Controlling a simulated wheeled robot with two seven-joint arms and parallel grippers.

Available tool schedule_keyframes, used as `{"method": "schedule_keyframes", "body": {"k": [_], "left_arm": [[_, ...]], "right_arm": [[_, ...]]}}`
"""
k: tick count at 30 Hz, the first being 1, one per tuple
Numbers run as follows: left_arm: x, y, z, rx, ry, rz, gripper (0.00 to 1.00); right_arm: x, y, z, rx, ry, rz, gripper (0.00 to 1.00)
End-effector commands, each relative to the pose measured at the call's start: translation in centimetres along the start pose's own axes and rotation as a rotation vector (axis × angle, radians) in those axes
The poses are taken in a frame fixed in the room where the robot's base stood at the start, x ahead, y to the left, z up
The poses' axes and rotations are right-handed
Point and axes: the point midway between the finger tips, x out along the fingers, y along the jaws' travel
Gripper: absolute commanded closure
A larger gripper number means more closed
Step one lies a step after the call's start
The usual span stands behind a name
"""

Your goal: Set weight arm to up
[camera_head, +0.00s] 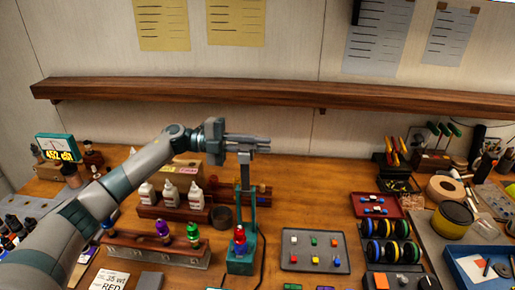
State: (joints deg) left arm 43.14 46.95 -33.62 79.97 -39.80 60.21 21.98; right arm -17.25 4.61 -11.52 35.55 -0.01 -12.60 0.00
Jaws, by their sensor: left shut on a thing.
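My left gripper (262,142) reaches in from the left, its fingers pointing right, above the teal stand (240,258). It is shut on the grey top of the weight arm (246,166), which stands upright over the stand. The fingers hide part of that top end. My right gripper is not in view.
A wooden shelf (200,92) runs along the wall behind. White bottles (170,193) stand in a rack to the left. A grey tray (288,262) with small coloured blocks lies to the right. Bare wood (310,185) shows behind this tray.

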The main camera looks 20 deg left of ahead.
Motion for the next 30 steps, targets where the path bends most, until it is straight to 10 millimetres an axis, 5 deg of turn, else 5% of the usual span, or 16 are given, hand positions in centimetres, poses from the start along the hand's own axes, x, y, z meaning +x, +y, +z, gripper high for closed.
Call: {"method": "schedule_keyframes", "body": {"k": [23, 24, 26, 30], "left_arm": [[-0.1, 0.3, 2.0, -0.149, -0.002, -0.004, 1.00], [-0.1, 0.3, 2.0, -0.149, -0.002, -0.005, 0.84], [-0.1, 0.4, 2.0, -0.149, -0.002, -0.004, 0.72], [0.0, 0.5, 2.0, -0.149, -0.001, -0.003, 0.72]], "right_arm": [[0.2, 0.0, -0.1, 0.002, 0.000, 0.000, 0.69], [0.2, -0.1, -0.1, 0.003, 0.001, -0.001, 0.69], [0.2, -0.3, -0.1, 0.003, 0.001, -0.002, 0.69], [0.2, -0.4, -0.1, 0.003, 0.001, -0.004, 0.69]]}}
